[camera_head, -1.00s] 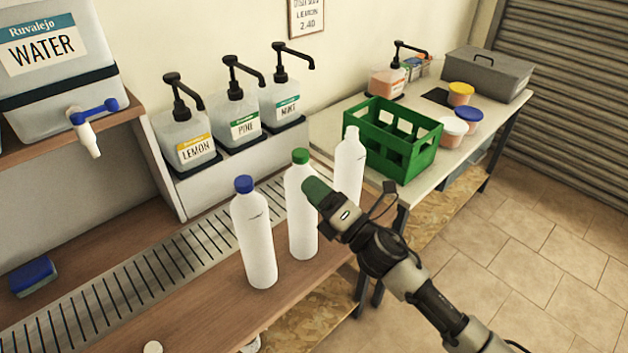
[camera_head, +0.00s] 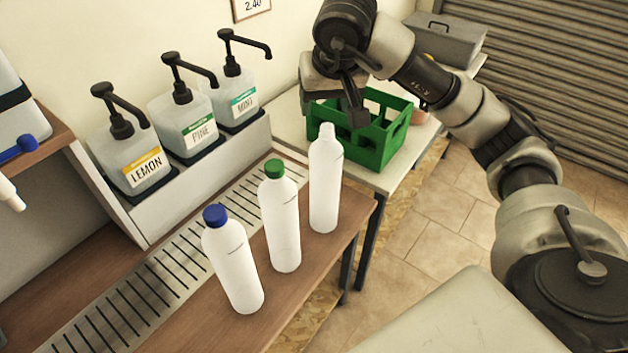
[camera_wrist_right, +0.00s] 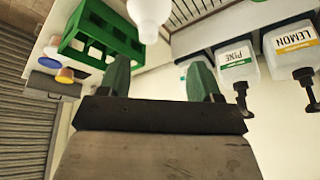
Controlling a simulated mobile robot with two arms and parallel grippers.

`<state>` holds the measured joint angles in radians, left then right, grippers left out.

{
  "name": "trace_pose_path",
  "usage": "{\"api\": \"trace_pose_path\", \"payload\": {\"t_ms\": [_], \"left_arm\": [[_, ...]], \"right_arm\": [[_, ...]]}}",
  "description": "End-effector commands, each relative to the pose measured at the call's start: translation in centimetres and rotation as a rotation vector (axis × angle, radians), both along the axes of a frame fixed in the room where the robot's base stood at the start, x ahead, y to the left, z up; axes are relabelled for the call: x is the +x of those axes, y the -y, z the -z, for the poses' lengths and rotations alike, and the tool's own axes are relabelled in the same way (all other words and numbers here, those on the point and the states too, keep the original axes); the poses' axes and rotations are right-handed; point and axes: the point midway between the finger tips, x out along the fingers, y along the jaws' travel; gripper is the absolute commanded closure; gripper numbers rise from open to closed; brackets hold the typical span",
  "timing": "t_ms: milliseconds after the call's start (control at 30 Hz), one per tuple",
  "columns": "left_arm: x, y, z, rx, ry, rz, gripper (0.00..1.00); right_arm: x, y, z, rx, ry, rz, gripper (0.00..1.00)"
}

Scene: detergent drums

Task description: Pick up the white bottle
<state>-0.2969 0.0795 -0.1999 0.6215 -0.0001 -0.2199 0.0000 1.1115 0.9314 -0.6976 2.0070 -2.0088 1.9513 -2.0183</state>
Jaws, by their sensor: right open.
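Three white bottles stand upright in a row on the wooden counter in the head view. The one at the right end, with a white top (camera_head: 325,180), is nearest the green crate. The middle one has a green cap (camera_head: 282,225), and the left one has a blue cap (camera_head: 232,262). My right gripper (camera_head: 345,100) is above and behind the right-end bottle, over the crate, partly hidden by its own wrist. In the right wrist view its two green fingers (camera_wrist_right: 160,78) are apart and empty. A white bottle top (camera_wrist_right: 150,10) shows beyond them. My left gripper is not in view.
The green crate (camera_head: 392,140) stands on the side table behind the bottles. Pump dispensers labelled lemon (camera_head: 140,165), pine (camera_head: 190,125) and mint (camera_head: 237,100) line the wall side. A slotted metal drain (camera_head: 165,275) runs along the counter.

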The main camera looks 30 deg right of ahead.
Motion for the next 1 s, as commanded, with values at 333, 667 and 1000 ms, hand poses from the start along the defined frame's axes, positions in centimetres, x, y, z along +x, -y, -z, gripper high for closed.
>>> {"api": "trace_pose_path", "payload": {"t_ms": [333,667,1000], "left_arm": [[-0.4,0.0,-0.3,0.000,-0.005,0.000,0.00],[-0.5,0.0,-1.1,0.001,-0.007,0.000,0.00],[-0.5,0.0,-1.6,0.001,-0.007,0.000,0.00]], "right_arm": [[1.4,1.5,3.7,-0.045,-0.008,0.010,0.36],[2.3,2.2,6.4,-0.041,-0.009,0.008,0.36],[3.5,2.8,9.5,-0.041,-0.004,0.009,0.36]]}}
